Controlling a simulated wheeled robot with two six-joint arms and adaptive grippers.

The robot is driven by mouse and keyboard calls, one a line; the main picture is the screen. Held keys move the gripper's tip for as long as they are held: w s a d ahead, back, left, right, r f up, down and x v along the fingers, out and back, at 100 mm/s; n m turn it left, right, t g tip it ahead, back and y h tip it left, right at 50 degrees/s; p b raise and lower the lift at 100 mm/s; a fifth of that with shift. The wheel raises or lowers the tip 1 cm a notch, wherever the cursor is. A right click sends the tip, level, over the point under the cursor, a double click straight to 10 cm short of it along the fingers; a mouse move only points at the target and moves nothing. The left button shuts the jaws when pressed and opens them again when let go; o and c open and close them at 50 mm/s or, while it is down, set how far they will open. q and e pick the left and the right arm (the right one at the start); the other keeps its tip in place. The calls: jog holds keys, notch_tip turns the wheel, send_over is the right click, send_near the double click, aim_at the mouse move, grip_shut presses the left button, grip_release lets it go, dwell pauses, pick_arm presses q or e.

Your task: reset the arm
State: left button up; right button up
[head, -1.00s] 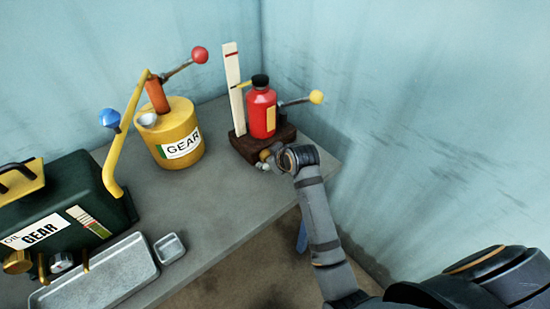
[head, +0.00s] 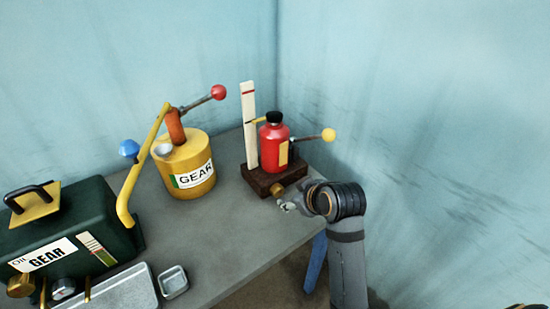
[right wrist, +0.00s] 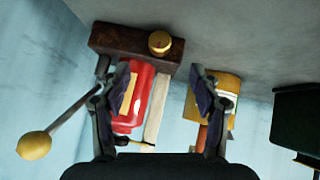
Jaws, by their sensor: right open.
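My right gripper (head: 288,207) is at the table's right edge, in front of the dark wooden base that carries the red bottle. In the right wrist view its two fingers (right wrist: 160,92) are spread apart with nothing gripped between them. The red bottle (head: 268,145) stands upright on the base (head: 262,182), beside a white upright gauge strip (head: 249,125). A brass knob (head: 278,190) sits on the base's front, close to the gripper; it also shows in the right wrist view (right wrist: 159,42). My left gripper is not in view.
A yellow GEAR can (head: 186,165) with a red-knobbed lever and a bent yellow spout stands left of the base. A dark green GEAR oil box (head: 75,230), a metal tray (head: 125,288) and a small square dish (head: 173,281) are further left. Walls close off the back and right.

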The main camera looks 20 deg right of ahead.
jog(key=shift+f, duration=0.1)
jog(key=s+f, duration=0.2)
jog(key=s+d+f+m+g, duration=0.1)
jog(key=s+f, duration=0.1)
jog(key=f, duration=0.1)
jog(key=s+d+f+g, duration=0.1)
jog(key=s+f, duration=0.1)
jog(key=shift+s+d+f+m+h, duration=0.1)
jog(key=shift+d+f+m+h, duration=0.2)
jog(key=shift+h, duration=0.1)
jog(key=s+d+f+m+g+h, duration=0.1)
jog(key=s+d+f+m+g, duration=0.15)
jog(key=s+f, duration=0.75)
jog(key=s+d+f+g+p, duration=0.1)
jog(key=s+d+f, duration=0.1)
jog(key=f, duration=1)
jog(key=s+d+f+g+p, duration=0.1)
jog(key=s+d+f+g, duration=0.15)
jog(key=f, duration=0.95)
jog(key=s+f+p, duration=0.1)
jog(key=s+f, duration=1.2)
jog(key=s, duration=0.5)
jog(key=shift+p, duration=0.3)
jog(key=shift+s+d+f+m, duration=0.1)
jog(key=shift+m, duration=0.15)
